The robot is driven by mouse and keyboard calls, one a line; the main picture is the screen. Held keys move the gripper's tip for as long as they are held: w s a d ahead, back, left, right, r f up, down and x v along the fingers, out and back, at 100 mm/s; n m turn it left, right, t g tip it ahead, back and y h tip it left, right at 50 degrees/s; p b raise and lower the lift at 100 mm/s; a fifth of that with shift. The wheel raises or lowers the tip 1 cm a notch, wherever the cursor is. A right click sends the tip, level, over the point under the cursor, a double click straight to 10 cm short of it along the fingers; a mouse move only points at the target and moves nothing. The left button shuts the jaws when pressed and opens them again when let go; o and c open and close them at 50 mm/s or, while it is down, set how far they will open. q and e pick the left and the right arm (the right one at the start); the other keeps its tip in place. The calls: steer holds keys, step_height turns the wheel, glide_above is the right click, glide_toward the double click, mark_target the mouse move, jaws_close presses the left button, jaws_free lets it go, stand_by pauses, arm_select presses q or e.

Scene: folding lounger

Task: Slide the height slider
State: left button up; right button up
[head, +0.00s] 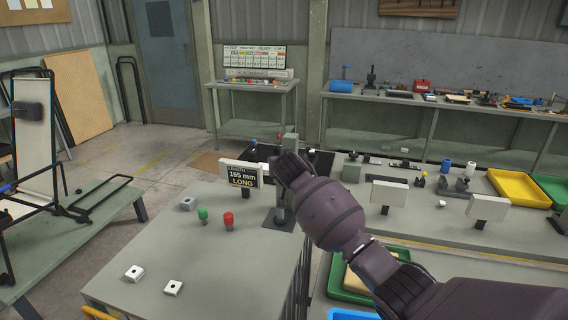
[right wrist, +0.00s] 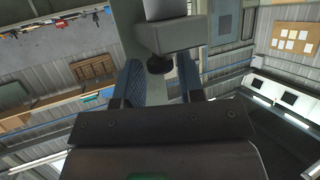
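The height slider is a grey block (right wrist: 172,36) with a round black knob (right wrist: 159,65), on a pale upright column in the right wrist view. In the head view only the column's top (head: 290,142) and dark base (head: 280,220) show, and my right arm hides the slider. My right gripper (right wrist: 160,75) has its two blue-padded fingers apart. The knob lies between the fingertips in the picture, with a narrow gap on each side; contact cannot be told. A sign (head: 243,177) beside the column reads 155 mm LONG. My left gripper is out of view.
A bench with trays (head: 493,190) stands at right. The folding lounger (head: 36,130) is at left, with open floor between.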

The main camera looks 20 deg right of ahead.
steer(key=shift+c, duration=0.5)
jaws_close()
steer(key=shift+r, duration=2.6)
steer(key=shift+w, duration=0.1)
steer(key=shift+o, duration=0.5)
jaws_free()
steer(key=shift+r, duration=0.1)
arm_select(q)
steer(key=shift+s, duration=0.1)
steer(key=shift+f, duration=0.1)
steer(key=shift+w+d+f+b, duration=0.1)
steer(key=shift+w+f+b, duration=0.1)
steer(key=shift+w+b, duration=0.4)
arm_select(e)
steer(key=v, duration=1.1)
